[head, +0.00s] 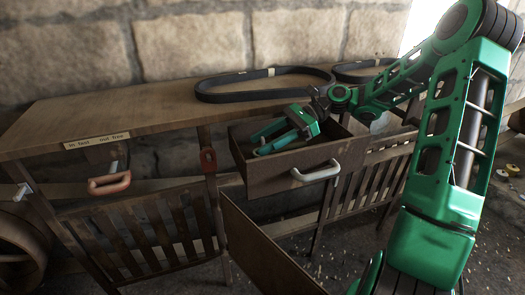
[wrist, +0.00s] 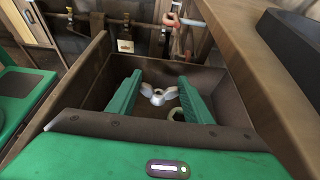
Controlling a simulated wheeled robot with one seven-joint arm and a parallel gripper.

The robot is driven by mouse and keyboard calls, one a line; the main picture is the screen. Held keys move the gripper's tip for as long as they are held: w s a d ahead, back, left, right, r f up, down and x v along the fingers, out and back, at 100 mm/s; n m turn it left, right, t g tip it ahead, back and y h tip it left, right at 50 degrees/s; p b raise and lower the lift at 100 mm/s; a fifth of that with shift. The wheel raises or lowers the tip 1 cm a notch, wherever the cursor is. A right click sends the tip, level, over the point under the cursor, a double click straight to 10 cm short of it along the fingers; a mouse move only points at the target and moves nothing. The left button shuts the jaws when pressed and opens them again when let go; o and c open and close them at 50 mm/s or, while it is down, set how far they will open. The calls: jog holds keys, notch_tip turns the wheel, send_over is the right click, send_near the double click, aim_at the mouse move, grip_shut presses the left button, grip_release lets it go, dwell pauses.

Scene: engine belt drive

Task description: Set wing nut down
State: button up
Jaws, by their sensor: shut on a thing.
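My gripper (head: 258,143) reaches down into the open drawer (head: 292,180) under the workbench. In the wrist view my gripper (wrist: 158,84) has its two green fingers on either side of a pale metal wing nut (wrist: 158,95), and it is shut on it. The wing nut's two wings point up and outward, low inside the drawer. I cannot tell whether it touches the drawer floor. In the head view the wing nut is hidden by the drawer front and my gripper.
A ring-shaped nut (wrist: 176,114) lies in the drawer by the right finger. Drawer walls close in around my gripper. Black belts (head: 262,84) lie on the workbench top (head: 150,112).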

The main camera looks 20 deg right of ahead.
jog(key=shift+f, duration=1.55)
jog(key=shift+f, duration=0.6)
jog(key=o, duration=1)
jog(key=shift+o, duration=0.2)
jog(key=shift+r, duration=0.1)
jog(key=shift+r, duration=0.2)
jog(key=v, duration=1.2)
jog(key=shift+r, duration=0.25)
